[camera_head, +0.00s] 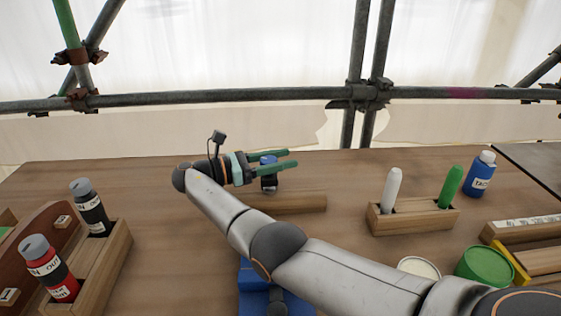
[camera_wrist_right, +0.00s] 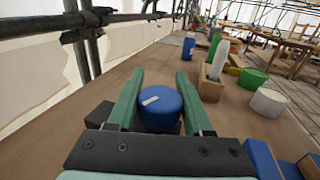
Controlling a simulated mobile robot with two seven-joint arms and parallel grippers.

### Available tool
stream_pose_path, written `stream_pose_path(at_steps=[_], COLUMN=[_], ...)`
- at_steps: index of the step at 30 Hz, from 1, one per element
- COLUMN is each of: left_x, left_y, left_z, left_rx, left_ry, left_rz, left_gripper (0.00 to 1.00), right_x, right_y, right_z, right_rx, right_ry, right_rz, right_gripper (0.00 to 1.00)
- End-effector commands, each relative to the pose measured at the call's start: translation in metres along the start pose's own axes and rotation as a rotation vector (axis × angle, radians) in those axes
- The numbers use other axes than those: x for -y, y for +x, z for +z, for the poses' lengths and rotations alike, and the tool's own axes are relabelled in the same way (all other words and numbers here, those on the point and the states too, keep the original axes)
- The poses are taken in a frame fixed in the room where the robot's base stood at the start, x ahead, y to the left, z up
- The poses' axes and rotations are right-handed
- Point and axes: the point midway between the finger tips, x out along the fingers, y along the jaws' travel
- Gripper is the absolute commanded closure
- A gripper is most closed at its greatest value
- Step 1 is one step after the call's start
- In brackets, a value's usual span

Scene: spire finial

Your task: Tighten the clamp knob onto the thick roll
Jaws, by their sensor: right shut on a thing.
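My right gripper (camera_head: 293,159) reaches over the back middle of the table, with its two green fingers pointing right. The blue knob (camera_head: 267,159) sits between the fingers, above a dark cylindrical part (camera_head: 269,182). In the right wrist view the knob (camera_wrist_right: 160,108) is a round blue cap with a pale mark, and the right gripper (camera_wrist_right: 159,80) has one finger on each side of it, shut on it. I cannot make out the thick roll for certain. My left gripper is not in view.
A low wooden bar (camera_head: 300,203) lies just in front of the gripper. A blue fixture (camera_head: 250,277) is partly hidden under my arm. A wooden holder (camera_head: 415,220) with white and green markers, a blue bottle (camera_head: 480,174) and a green tub (camera_head: 485,265) stand right. A bottle rack (camera_head: 110,260) stands left.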

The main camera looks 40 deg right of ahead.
Motion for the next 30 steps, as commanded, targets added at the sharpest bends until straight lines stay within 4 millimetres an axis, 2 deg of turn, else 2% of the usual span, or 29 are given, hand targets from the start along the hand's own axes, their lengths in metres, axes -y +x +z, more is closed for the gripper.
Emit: stream_pose_path(at_steps=[6, 7, 14, 30], left_x=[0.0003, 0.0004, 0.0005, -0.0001], left_y=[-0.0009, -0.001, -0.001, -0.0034], left_z=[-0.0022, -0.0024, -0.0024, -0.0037], left_rx=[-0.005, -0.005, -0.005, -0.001], left_ry=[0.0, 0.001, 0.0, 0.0], left_rz=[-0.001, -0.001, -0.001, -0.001], left_gripper=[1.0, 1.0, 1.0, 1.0], right_x=[0.0003, 0.0003, 0.0001, -0.001], right_y=[0.0013, 0.0013, 0.0008, 0.0051], right_z=[-0.0003, -0.0003, -0.0002, 0.0011], right_rx=[0.0, 0.0, 0.0, 0.001], right_ry=[0.0, 0.0, 0.0, 0.0], right_rz=[-0.003, -0.003, -0.001, 0.0], right_gripper=[1.0, 0.47, 0.21, 0.19])
